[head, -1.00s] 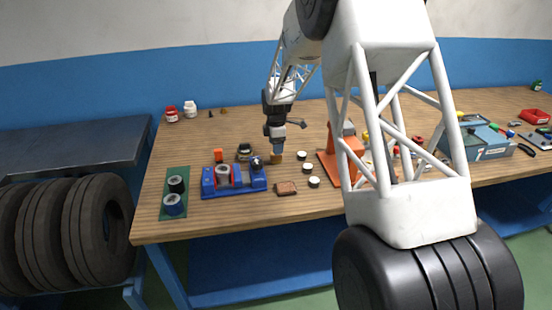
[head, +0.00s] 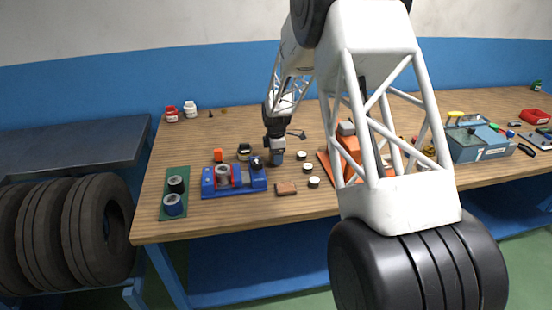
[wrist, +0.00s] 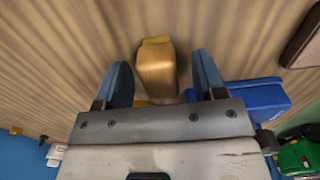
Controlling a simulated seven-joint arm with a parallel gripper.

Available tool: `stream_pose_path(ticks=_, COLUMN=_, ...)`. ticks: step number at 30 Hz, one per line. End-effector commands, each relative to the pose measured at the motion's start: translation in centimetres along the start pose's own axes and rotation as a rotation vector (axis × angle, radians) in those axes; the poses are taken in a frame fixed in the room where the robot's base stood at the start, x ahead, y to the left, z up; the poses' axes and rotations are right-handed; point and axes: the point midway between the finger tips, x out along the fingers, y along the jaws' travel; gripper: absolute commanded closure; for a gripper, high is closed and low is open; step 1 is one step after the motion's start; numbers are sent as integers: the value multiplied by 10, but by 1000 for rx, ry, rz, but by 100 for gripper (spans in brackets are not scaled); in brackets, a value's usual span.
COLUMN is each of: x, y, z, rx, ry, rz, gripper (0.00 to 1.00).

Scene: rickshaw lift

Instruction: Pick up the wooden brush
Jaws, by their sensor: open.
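The wooden brush (wrist: 156,72) shows in the wrist view as a tan wooden block with a yellowish edge, above the tabletop's wood grain. It lies between the two blue fingers of my gripper (wrist: 162,76), with a visible gap on each side. The fingers are open. In the head view my gripper (head: 277,157) is low over the middle of the bench, right of the blue fixture. It hides the brush there.
A blue fixture (head: 233,190) stands close on the left. A brown block (head: 286,188) and several small round pieces (head: 307,168) lie in front and to the right. An orange stand (head: 347,155) is further right. The bench behind the gripper is mostly clear.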

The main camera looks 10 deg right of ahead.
Motion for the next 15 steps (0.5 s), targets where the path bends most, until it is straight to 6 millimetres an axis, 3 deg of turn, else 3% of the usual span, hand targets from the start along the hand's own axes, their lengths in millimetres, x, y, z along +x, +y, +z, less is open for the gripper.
stream_pose_path(ticks=2, x=0, y=0, z=0, rx=0, ry=0, rz=0, gripper=36)
stream_pose_path(ticks=12, x=0, y=0, z=0, rx=0, ry=0, rz=0, gripper=87)
stream_pose_path(ticks=15, x=0, y=0, z=0, rx=0, ry=0, rz=0, gripper=90)
